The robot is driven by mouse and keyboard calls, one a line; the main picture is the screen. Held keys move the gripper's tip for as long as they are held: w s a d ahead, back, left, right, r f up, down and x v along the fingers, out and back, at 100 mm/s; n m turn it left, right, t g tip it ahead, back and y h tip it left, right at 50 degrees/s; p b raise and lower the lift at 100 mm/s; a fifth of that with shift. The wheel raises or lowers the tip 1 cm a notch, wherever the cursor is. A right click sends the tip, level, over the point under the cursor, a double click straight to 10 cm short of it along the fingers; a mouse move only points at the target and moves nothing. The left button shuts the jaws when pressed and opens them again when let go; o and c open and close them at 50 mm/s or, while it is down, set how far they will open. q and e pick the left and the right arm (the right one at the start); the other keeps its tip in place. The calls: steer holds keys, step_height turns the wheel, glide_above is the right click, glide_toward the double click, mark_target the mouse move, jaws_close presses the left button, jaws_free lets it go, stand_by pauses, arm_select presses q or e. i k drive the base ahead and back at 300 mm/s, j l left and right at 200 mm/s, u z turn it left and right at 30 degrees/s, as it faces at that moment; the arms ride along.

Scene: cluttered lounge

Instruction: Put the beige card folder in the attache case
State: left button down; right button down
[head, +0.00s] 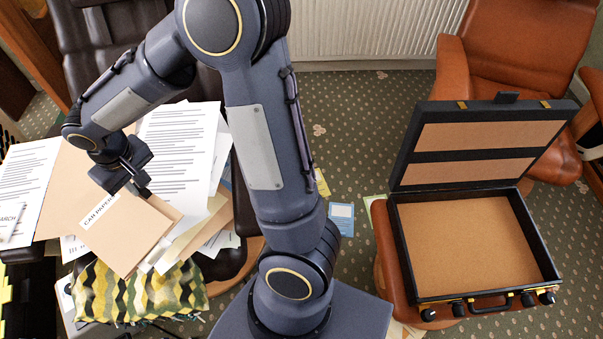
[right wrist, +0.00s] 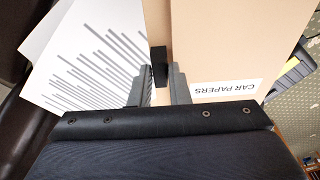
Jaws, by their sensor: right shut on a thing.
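The beige card folder (head: 127,232), labelled "CAR PAPERS", is at the left in the head view, over a pile of papers on a dark leather chair. My right gripper (head: 138,188) is shut on the folder's edge. The folder also fills the upper right of the right wrist view (right wrist: 222,50), its label upside down beside the fingers (right wrist: 165,85). I cannot tell whether the folder still touches the pile. The attache case (head: 395,240) stands open and empty at the right, its lid raised at the back. My left gripper is not in view.
White printed sheets (head: 180,135) and another beige folder (head: 75,180) lie on the dark chair. A yellow, green and black patterned cushion (head: 140,292) is at its front. A brown leather armchair (head: 510,45) stands behind the case. Patterned carpet (head: 350,120) lies between, with a few papers.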

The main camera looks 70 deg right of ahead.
mark_target(466, 244)
steer(key=k, duration=1.1)
steer(key=k+z, duration=0.1)
steer(key=z, duration=0.4)
steer(key=k+l+z, duration=0.1)
steer(key=z, duration=0.4)
steer(key=l+z, duration=0.2)
steer(key=z, duration=0.3)
steer(key=k+l+z, duration=0.1)
steer(key=l, duration=0.3)
